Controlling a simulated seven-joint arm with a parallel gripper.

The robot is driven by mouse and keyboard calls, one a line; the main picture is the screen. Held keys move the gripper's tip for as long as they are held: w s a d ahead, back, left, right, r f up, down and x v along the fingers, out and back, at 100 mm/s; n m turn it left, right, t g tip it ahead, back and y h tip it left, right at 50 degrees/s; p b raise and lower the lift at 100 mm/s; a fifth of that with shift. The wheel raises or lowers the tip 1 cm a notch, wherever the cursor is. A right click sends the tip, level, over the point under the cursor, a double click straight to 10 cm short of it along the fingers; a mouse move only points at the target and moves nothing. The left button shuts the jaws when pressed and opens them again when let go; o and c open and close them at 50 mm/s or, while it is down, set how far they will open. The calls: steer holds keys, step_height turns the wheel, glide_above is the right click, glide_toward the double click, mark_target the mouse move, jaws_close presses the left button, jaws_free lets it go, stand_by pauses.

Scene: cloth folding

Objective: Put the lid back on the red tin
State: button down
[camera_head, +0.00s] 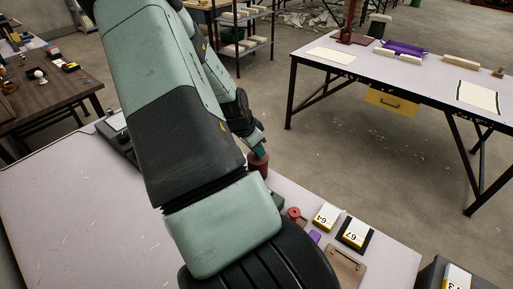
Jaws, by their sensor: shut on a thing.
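A dark red cylinder that looks like the red tin (258,168) stands near the far edge of my pale table, partly hidden behind my arm. My gripper (259,151) points down at its top and is shut on a red part there. I cannot tell whether that part is the lid or the tin itself, nor whether there is a gap below it. A small round red thing (294,214) with a darker middle lies on the table closer to me. I cannot tell what it is.
Two numbered yellow-and-white blocks (326,217) (355,233), a purple piece (315,236) and a brown board with a handle (345,268) lie right of my arm. The pale table (70,215) is clear at left. Another table (410,75) stands beyond the floor gap.

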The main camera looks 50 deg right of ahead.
stand_by(0.3)
steer(key=c, duration=0.9)
jaws_free()
steer(key=shift+o, duration=0.4)
steer(key=o, duration=0.4)
steer(key=shift+r, duration=3.5)
